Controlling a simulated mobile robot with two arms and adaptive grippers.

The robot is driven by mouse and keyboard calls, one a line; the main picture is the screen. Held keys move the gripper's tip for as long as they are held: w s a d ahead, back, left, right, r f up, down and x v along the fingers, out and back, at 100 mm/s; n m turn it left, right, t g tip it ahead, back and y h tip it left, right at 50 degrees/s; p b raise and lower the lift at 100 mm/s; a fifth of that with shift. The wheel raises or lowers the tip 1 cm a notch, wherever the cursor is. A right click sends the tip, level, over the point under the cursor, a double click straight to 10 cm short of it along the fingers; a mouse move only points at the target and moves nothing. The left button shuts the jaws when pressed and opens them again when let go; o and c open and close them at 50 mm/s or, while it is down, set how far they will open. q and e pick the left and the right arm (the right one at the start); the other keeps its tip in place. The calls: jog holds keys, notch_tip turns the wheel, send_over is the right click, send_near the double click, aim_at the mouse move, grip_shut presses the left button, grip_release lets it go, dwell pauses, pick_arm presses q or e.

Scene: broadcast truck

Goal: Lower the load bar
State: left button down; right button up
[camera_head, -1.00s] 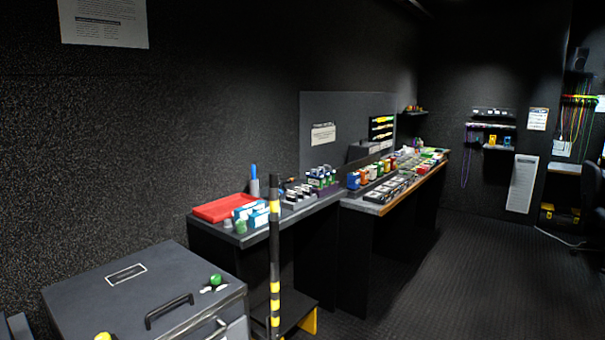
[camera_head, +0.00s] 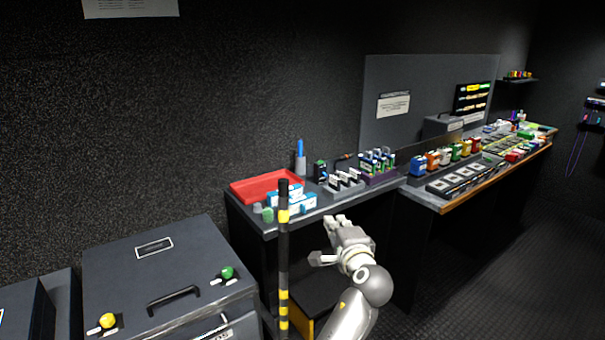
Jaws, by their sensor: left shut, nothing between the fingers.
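The load bar (camera_head: 284,262) is a black upright pole with yellow bands. It stands in front of the near bench, right of the grey chest, and its lower end runs out of the picture.
The grey chest (camera_head: 150,270) has a handle, a green knob (camera_head: 227,272) and a yellow knob (camera_head: 108,321). The near bench (camera_head: 345,203) holds a red tray (camera_head: 268,186), blue-white boxes and small gear. A longer bench continues right. Dark floor is clear at lower right.

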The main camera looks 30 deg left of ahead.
pick_arm(q)
notch_tip(320, 180, up, 8)
jog(key=s+a+n+y, duration=0.1)
jog(key=s+a+y, duration=0.1)
jog(key=p+x, duration=0.4)
jog(key=x, duration=0.6)
jog(key=s+p, duration=0.1)
jog(key=s, duration=0.1)
jog(key=s+a+f+p, duration=0.1)
jog(key=shift+s+p, duration=0.3)
pick_arm(e)
notch_tip(320, 180, up, 7)
pick_arm(q)
jog(key=shift+a, duration=0.1)
